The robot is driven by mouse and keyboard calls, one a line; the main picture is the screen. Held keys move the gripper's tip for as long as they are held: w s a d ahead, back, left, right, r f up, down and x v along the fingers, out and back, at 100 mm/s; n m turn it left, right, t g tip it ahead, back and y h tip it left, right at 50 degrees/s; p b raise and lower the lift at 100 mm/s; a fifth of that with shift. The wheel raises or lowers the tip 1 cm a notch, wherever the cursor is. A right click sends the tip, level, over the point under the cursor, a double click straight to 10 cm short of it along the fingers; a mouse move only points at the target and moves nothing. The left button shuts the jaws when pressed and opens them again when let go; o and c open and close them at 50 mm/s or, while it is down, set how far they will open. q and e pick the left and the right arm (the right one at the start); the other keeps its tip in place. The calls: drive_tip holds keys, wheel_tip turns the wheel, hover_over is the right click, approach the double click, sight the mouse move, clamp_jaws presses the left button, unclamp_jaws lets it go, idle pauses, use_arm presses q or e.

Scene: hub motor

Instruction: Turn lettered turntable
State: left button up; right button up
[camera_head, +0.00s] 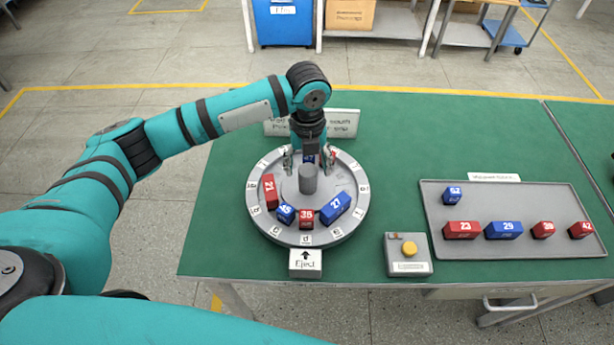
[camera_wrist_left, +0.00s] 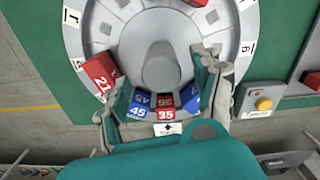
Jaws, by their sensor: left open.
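The grey round turntable (camera_head: 345,228) sits on the green table, with lettered tags around its rim. A grey upright knob (camera_head: 308,180) stands at its centre; it also shows in the wrist view (camera_wrist_left: 160,68). The turntable carries a red block 21 (camera_head: 269,190), blue block 45 (camera_head: 285,214), red block 35 (camera_head: 306,219) and blue block 27 (camera_head: 336,208). Blue and red pieces at the back are partly hidden by my gripper. My left gripper (camera_head: 309,164) is open, pointing down over the knob, fingers apart on either side. I cannot tell whether they touch it. My right gripper is out of view.
An Eject sign (camera_head: 305,264) with an up arrow is at the turntable's front. A grey box with a yellow button (camera_head: 409,249) stands to its right. A grey tray (camera_head: 500,191) holds several numbered blocks. A white sign (camera_head: 344,122) stands behind the turntable, partly hidden.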

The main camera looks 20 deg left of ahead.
use_arm(q)
wheel_tip(320, 180, down, 4)
drive_tip(key=shift+d+f, duration=0.1)
drive_tip(key=shift+f, duration=0.9)
drive_tip(key=shift+c, duration=0.4)
clamp_jaws()
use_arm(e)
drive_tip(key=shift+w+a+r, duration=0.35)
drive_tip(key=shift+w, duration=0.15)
